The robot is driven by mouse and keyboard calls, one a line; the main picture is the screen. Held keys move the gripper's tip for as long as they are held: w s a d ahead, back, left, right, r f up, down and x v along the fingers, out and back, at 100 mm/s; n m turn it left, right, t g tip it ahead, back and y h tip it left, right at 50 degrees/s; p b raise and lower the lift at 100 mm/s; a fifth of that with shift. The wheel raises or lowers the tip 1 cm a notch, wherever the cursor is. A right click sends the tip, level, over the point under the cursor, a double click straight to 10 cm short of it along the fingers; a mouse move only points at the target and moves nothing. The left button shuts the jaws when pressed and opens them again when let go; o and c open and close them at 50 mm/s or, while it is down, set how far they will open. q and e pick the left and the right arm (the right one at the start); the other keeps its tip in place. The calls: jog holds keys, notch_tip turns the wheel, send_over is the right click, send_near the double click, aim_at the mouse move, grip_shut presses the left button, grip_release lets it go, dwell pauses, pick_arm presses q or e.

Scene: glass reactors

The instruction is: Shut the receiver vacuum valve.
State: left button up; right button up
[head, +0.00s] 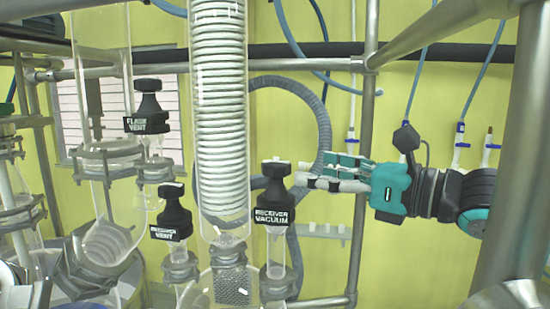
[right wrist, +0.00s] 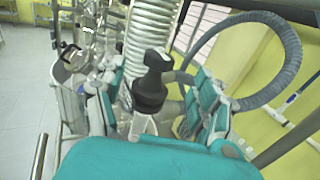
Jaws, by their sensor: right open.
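Contact cannot be made out. My left gripper is not in view.
The similar receiver vent valve (head: 171,215) and flash vent valve (head: 148,112) stand to the left. The glass condenser (head: 219,110) is close to the left of the vacuum valve. A grey hose (head: 322,115) loops behind, and metal frame bars (head: 363,170) stand around.

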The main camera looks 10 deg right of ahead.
aim_at(288, 167)
jog(key=p+x, duration=0.1)
jog(key=x, duration=0.8)
jog(key=shift+w+a, duration=0.15)
jog(key=shift+c, duration=0.4)
jog(key=shift+c, duration=1.3)
jog(key=c, duration=0.9)
